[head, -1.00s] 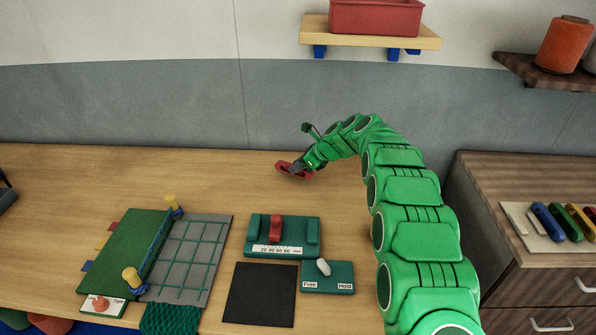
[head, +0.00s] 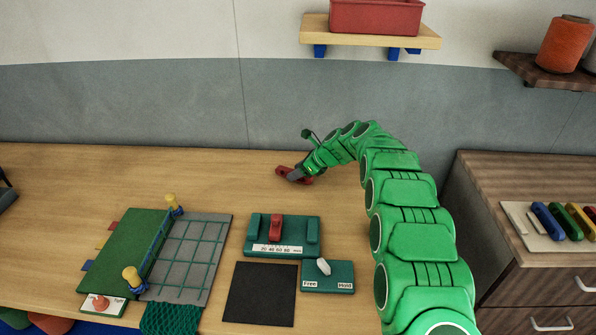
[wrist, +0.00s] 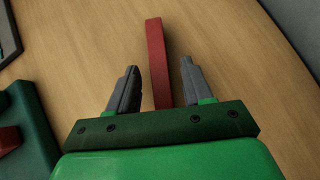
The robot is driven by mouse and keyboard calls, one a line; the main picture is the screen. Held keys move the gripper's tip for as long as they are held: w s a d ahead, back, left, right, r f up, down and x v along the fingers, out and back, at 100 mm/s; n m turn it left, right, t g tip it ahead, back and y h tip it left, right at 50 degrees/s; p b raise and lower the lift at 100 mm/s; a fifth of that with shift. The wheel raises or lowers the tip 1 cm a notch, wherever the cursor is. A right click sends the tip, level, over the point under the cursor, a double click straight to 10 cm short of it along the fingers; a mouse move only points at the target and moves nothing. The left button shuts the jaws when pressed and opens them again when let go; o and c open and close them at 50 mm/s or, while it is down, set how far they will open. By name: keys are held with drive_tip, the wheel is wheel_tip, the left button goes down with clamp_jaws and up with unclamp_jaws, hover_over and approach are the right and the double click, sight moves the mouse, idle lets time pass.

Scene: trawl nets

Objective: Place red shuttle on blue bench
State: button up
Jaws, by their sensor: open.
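The red shuttle (head: 282,170) lies on the wooden bench top, near its back edge; a grey finger partly hides it in the head view. In the wrist view the shuttle (wrist: 157,50) is a long red bar running between my fingers. My gripper (head: 295,175) is open, with one finger on each side of the bar. In the wrist view, gaps show between the shuttle and both fingers of my gripper (wrist: 159,66). The bench (head: 80,175) has a wood-coloured top; blue shows below its front left edge.
A green gauge block with a red slider (head: 276,228), a Free/Hold switch plate (head: 340,284) and a black mat (head: 260,295) stand in front. A net frame (head: 190,250) lies left. A drawer cabinet (head: 500,180) stands right. The back left of the bench is clear.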

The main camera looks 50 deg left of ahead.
drive_tip(key=shift+r, duration=0.1)
drive_tip(key=shift+r, duration=0.1)
drive_tip(key=v, duration=1.2)
drive_tip(key=shift+d, duration=0.1)
drive_tip(key=w+d+r+n, duration=0.1)
drive_tip(key=d+r, duration=0.2)
drive_tip(key=d, duration=0.3)
drive_tip(key=d+r+n+t+h, duration=0.1)
drive_tip(key=d+r, duration=0.1)
drive_tip(key=d, duration=0.4)
drive_tip(key=w+d+r+n, duration=0.1)
drive_tip(key=d+r, duration=0.2)
drive_tip(key=d, duration=0.3)
drive_tip(key=s+d+r+n+t+h, duration=0.1)
drive_tip(key=s+d+r+n, duration=0.15)
drive_tip(key=d, duration=0.95)
drive_tip(key=s+d+r+n+h, duration=0.2)
drive_tip(key=s+d, duration=0.2)
drive_tip(key=d, duration=0.8)
drive_tip(key=s+d+f+n+h, duration=0.2)
drive_tip(key=s+d+n+h, duration=0.2)
drive_tip(key=s+d, duration=2.4)
drive_tip(key=shift+d+n, duration=0.7)
drive_tip(key=shift+n, duration=0.25)
